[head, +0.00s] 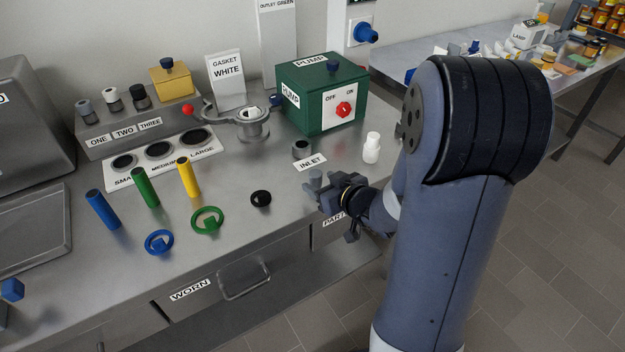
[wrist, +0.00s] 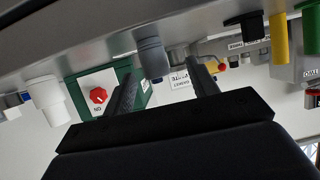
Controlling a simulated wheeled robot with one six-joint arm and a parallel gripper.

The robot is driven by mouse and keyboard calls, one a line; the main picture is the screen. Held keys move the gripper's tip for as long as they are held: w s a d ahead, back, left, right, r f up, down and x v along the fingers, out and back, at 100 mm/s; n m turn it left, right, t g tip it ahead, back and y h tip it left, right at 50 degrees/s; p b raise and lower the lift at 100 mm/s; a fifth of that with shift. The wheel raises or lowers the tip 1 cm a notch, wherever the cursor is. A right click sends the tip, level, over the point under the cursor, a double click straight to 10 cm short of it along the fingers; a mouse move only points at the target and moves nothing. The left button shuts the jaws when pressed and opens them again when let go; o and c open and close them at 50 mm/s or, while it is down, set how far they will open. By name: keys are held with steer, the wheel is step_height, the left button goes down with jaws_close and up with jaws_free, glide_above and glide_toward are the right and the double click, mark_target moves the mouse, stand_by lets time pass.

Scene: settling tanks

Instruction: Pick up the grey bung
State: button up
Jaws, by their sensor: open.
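The grey bung (head: 315,178) stands on the steel bench in front of the INLET label, at my gripper's fingertips and partly hidden by them in the head view. In the upside-down wrist view, the grey bung (wrist: 152,58) is a stepped blue-grey plug, seen between the two fingers, nearer the left one. My gripper (head: 325,189) reaches in low from the right. Its fingers (wrist: 165,76) are apart and nothing is clamped between them. I cannot tell how far the bung sits beyond the fingertips.
The green pump box (head: 322,95) is farther back. Coloured cylinders and rings occupy the bench's left part.

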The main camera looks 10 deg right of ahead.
mark_target(312, 174)
steer(key=shift+d+x, duration=0.15)
steer(key=shift+x, duration=1.4)
steer(key=shift+d+x, duration=0.1)
steer(key=shift+x, duration=1.45)
steer(key=shift+w+r, duration=0.1)
steer(key=shift+w, duration=0.05)
steer(key=c, duration=1.1)
